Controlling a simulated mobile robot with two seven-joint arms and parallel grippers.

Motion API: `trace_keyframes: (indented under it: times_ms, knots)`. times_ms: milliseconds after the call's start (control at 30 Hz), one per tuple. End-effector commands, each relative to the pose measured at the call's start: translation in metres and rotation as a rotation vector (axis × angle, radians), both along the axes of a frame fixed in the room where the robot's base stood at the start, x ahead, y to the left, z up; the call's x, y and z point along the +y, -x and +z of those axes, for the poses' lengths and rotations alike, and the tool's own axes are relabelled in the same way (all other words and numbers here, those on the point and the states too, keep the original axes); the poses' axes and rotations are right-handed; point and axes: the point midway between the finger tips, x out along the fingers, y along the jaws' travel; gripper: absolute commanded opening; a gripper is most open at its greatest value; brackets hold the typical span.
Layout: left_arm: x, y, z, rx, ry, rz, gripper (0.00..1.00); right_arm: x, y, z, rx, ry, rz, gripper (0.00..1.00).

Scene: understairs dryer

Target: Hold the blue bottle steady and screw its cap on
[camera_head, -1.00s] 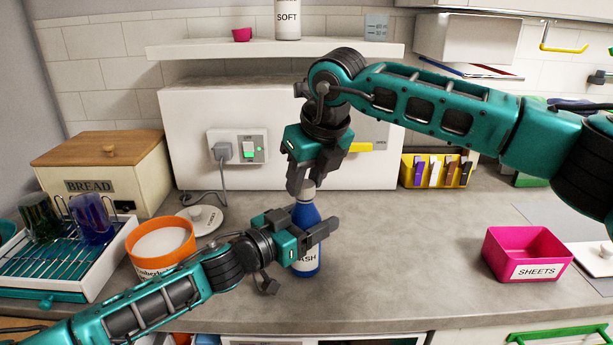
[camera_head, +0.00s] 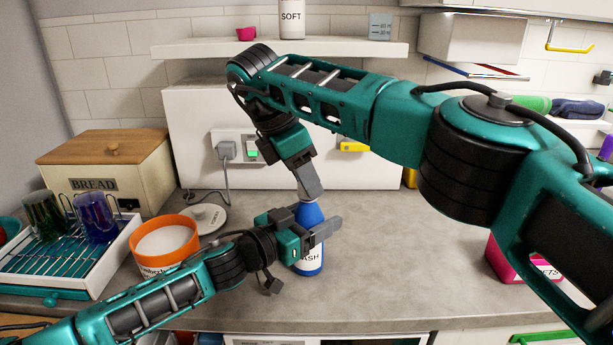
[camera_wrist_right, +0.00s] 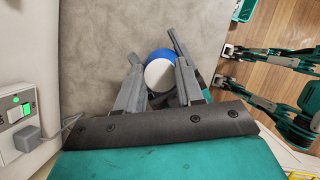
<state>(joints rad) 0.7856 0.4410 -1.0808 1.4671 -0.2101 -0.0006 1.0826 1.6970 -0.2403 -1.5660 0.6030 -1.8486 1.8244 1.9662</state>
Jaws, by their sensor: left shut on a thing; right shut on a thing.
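The blue bottle (camera_head: 311,262) stands upright on the grey worktop, its white label partly hidden, with the letters "ASH" showing. My left gripper (camera_head: 320,236) is shut around its body from the left side. My right gripper (camera_head: 310,196) comes down at a tilt onto the bottle's top and is shut on the white cap (camera_wrist_right: 160,75). In the right wrist view the cap is a round white disc between the two fingers of my right gripper (camera_wrist_right: 162,68), with the blue bottle (camera_wrist_right: 158,54) just behind it. The thread is hidden, so I cannot tell how tightly the cap sits.
An orange-rimmed tub (camera_head: 165,243), a round white lid (camera_head: 204,218), a bread box (camera_head: 105,170) and a rack with cups (camera_head: 75,250) stand at the left. A pink box (camera_head: 508,262) is partly behind my right arm. Worktop (camera_head: 400,270) right of the bottle is clear.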

Motion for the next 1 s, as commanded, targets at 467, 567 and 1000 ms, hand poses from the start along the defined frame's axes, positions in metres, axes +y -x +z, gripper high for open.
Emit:
trace_keyframes:
  times_ms: [467, 567, 1000]
  knots:
    - [-0.0002, 0.0002, -0.0006, 0.001, 0.0, 0.0, 0.0, -0.0004, 0.0003, 0.0004, -0.001, 0.0, -0.048, 0.42]
    - [-0.0002, 0.0002, -0.0006, 0.001, 0.0, 0.0, 0.0, -0.0004, 0.0003, 0.0003, -0.001, 0.0, -0.048, 0.52]
    - [-0.0004, 0.0004, -0.0005, 0.001, 0.0, -0.001, 0.0, 0.0, -0.0001, 0.0099, -0.003, -0.001, -0.048, 0.62]
